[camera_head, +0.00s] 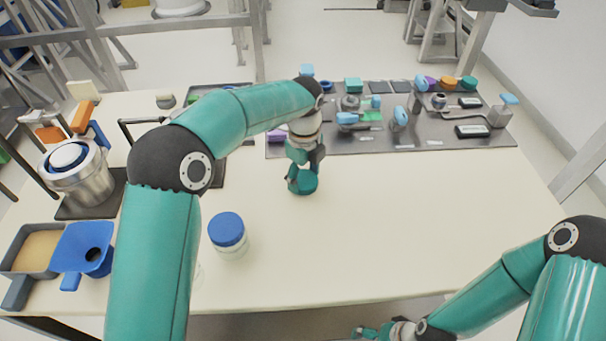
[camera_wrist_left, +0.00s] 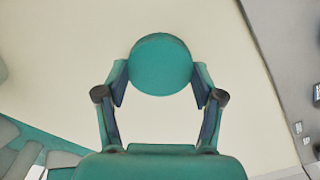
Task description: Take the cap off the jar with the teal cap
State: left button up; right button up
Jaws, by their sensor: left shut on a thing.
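A round teal cap (camera_head: 303,183) is at the middle of the table in the head view. In the left wrist view the teal cap (camera_wrist_left: 160,64) shows as a flat disc between the two fingers. My left gripper (camera_head: 304,165) reaches it from above and is shut on its sides; the gripper (camera_wrist_left: 160,85) also shows in the wrist view. No jar body can be made out under the cap, and I cannot tell whether one is there. My right gripper (camera_head: 372,331) is low at the bottom edge, small and partly cut off, off the table's front.
A clear jar with a blue cap (camera_head: 227,229) stands near the front. A metal pot (camera_head: 77,186), blue scoop (camera_head: 88,249) and grey tray (camera_head: 18,262) are at left. A dark mat (camera_head: 478,142) with several small items lies behind. The right front table is clear.

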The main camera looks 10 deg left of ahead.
aim_at(304, 180)
pick_arm(q)
jog(key=o, duration=1.3)
notch_tip(304, 180, up, 12)
jog(key=shift+r+p, duration=0.1)
jog(key=shift+p, duration=0.6)
